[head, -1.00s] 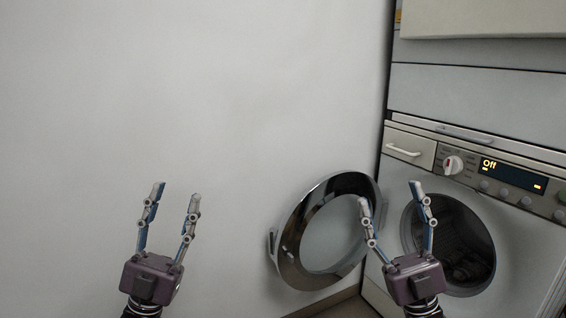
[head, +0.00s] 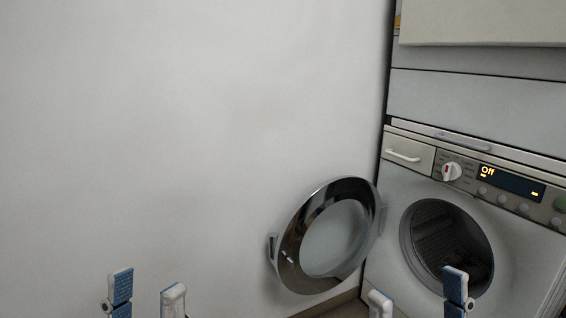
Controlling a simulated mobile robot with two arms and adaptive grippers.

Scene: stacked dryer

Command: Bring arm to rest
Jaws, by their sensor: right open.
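My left gripper (head: 146,299) shows only its fingertips at the bottom left of the head view. Its two fingers stand apart with nothing between them, in front of the bare wall. My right gripper (head: 417,298) shows only its fingertips at the bottom right. Its fingers are spread and empty, in front of the lower part of the dryer (head: 390,235). The rest of both grippers and arms is below the picture edge.
The dryer's round door (head: 305,214) hangs wide open to the left. The drum opening (head: 440,240) is dark and uncovered. The control panel display (head: 511,183) reads "Off". A white wall (head: 180,130) fills the left, with free room before it.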

